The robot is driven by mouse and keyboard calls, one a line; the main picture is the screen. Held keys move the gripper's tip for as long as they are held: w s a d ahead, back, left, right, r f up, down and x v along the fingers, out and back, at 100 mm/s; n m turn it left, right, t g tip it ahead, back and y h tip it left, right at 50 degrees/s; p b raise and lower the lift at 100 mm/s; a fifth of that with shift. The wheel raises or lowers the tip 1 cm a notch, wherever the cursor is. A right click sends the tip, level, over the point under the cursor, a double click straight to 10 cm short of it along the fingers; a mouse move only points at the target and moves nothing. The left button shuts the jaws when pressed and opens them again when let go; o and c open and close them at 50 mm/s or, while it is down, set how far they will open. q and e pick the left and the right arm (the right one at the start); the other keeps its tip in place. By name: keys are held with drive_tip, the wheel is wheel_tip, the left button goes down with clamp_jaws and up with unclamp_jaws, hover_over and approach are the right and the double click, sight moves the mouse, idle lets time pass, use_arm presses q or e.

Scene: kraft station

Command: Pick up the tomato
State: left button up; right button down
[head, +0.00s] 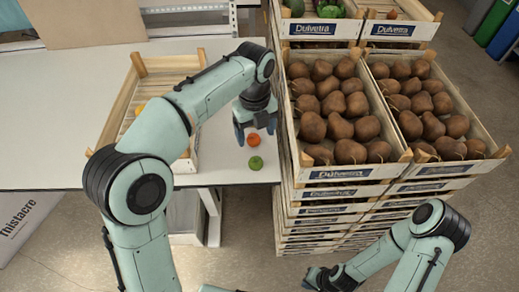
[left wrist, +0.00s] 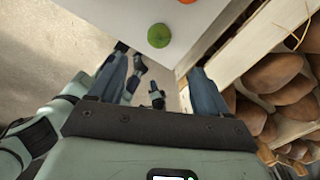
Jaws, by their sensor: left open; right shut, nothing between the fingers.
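A small round red-orange item, which looks like the tomato (head: 253,140), sits on the white table near its right edge. Only a sliver of it (left wrist: 187,1) shows at the top of the left wrist view. A round green item (head: 255,163) lies just in front of it, near the table's front edge; it also shows in the left wrist view (left wrist: 158,36). My left gripper (head: 255,132) is open and empty, pointing down over the table at the red-orange item, its fingers on either side in the head view. My right gripper (head: 316,279) is shut and empty, low at the bottom of the view.
Stacked wooden crates (head: 345,174) of brown, root-like produce stand close along the table's right edge. Another wooden crate (head: 139,65) lies on the table, left of my left gripper and partly hidden by my arm. A cardboard sheet (head: 82,22) stands at the back left.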

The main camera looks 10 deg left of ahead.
use_arm(q)
drive_tip(key=b, duration=0.2)
hover_over(256, 160)
drive_tip(key=s, duration=0.1)
wheel_tip(256, 160, down, 7)
drive_tip(key=shift+f, duration=0.15)
drive_tip(key=shift+w+f, duration=0.25)
drive_tip(key=shift+f, duration=0.25)
drive_tip(key=f, duration=0.4)
drive_tip(key=shift+w+f, duration=0.2)
drive_tip(key=shift+f, duration=0.15)
drive_tip(key=c, duration=1.1)
use_arm(e)
drive_tip(key=s+f, duration=0.3)
